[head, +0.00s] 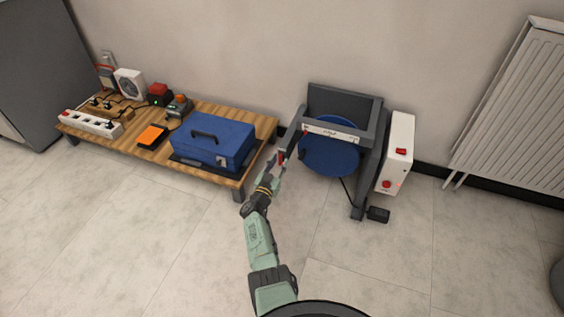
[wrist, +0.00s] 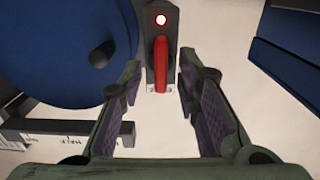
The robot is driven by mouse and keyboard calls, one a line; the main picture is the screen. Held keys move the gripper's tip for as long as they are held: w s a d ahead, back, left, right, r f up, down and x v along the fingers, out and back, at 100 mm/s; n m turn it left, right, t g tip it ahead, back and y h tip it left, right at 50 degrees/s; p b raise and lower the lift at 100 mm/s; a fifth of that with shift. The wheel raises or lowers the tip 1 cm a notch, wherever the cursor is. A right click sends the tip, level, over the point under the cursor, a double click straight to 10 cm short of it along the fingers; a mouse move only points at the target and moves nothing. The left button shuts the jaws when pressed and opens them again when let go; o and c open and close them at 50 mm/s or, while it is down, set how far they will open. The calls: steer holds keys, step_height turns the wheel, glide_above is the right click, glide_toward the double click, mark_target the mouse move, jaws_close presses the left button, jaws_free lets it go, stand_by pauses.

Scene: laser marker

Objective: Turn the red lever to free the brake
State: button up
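The red lever (wrist: 161,64) sits on a dark grey housing (wrist: 160,15) with a lit round lamp above it in the wrist view. My gripper (wrist: 158,85) is open, with one finger on each side of the lever's lower end, apart from it. In the head view the lever (head: 281,158) shows as a small red spot at the left side of the grey machine frame (head: 345,104). My gripper (head: 276,168) reaches up to it from below and partly hides it. A blue disc (head: 330,147) sits inside the frame and fills the wrist view's upper left.
A low wooden table (head: 255,135) at left carries a blue toolbox (head: 212,142), a power strip (head: 90,124) and small devices. A white box with red buttons (head: 397,150) stands right of the frame, a black pedal (head: 378,214) below. The floor in front is clear.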

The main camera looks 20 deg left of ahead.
jaws_close()
stand_by(0.4)
